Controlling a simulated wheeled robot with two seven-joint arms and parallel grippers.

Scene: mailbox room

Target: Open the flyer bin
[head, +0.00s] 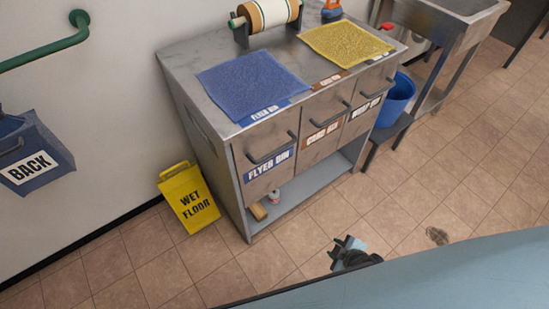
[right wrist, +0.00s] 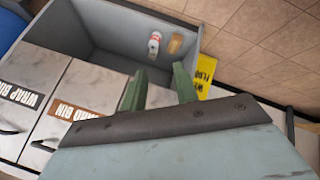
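The flyer bin (head: 265,155) is the left front of three in the grey cabinet. It has a dark bar handle (head: 272,155) and a blue "FLYER BIN" label, and it looks closed. My right gripper (head: 347,245) is out in front of the cabinet, low over the tiled floor, to the right of the flyer bin and apart from it. In the right wrist view its two green fingers (right wrist: 159,70) stand apart with nothing between them. There my gripper hides most of the flyer bin. My left gripper is in neither view.
The card bin (head: 322,130) and wrap bin (head: 365,108) are beside it, closed. Below is an open shelf (head: 305,185) with small items. A yellow wet-floor sign (head: 190,198) stands left of the cabinet, a blue bucket (head: 397,98) right.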

